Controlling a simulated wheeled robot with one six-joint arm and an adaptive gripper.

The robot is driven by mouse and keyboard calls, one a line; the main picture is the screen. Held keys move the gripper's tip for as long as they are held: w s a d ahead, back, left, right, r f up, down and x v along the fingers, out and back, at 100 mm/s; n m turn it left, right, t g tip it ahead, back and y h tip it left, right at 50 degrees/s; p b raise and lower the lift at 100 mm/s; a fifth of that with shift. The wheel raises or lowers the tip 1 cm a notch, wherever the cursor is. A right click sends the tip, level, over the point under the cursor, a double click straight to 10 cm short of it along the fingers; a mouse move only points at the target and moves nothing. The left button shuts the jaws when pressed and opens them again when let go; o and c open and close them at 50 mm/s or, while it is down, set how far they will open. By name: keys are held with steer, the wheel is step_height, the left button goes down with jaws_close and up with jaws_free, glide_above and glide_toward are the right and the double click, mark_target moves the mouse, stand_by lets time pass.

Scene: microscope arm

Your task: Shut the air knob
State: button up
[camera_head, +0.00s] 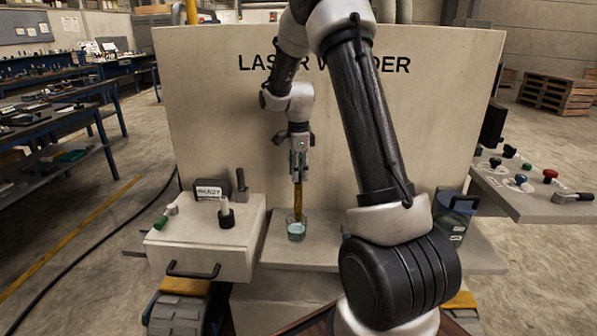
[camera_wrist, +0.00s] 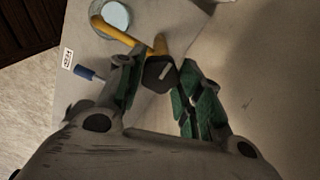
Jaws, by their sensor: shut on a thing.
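My gripper (camera_head: 299,172) points down in front of the beige panel, above the middle shelf. It is shut on a yellow tool (camera_head: 298,204), whose lower end reaches a small glass jar (camera_head: 296,231) of pale liquid. In the wrist view a dark block (camera_wrist: 160,73) with yellow parts sits between the fingers (camera_wrist: 158,82). No air knob is clearly labelled. Candidates are a green-tipped handle (camera_head: 162,220) and a black knob with a white top (camera_head: 226,214) on the left box. My gripper is to the right of both and touches neither.
The left box (camera_head: 197,252) has a dark front handle (camera_head: 193,270) and a READY sign (camera_head: 209,191). A dark translucent container (camera_head: 453,218) stands right of my arm. The right console (camera_head: 535,198) carries coloured buttons and a lever. My arm hides the shelf's middle right.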

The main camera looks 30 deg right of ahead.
steer(key=o, duration=1)
steer(key=shift+o, duration=0.2)
steer(key=shift+r, duration=0.1)
step_height(320, 180, up, 12)
